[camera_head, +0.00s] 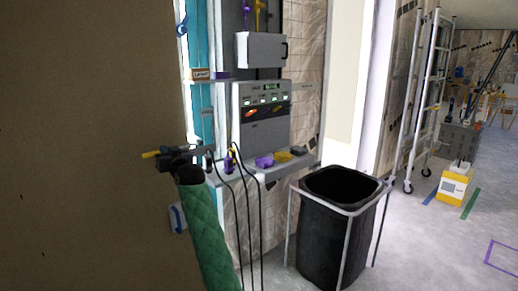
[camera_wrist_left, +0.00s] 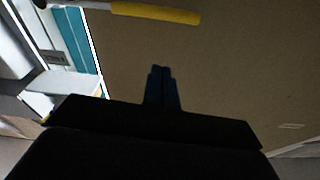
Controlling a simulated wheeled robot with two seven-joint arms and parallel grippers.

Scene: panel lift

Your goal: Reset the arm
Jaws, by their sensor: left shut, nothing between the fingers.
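My left arm, in a green quilted sleeve, rises from the bottom of the head view in front of a large brown panel (camera_head: 90,140). My left gripper (camera_head: 183,158) is dark and small there. In the left wrist view its two fingers (camera_wrist_left: 162,72) are together with nothing between them, pointing towards the brown panel (camera_wrist_left: 220,75). A yellow handle (camera_head: 151,154) shows just left of the gripper in the head view. It also lies across the top of the wrist view (camera_wrist_left: 155,13), apart from the fingertips. My right gripper is out of view.
Right of the panel stands a grey wall unit (camera_head: 262,120) with hanging black cables and a shelf of small items. A black bin (camera_head: 335,235) in a metal frame stands beside it. A ladder (camera_head: 415,110) and a yellow-white box (camera_head: 453,188) are farther right. Floor between is clear.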

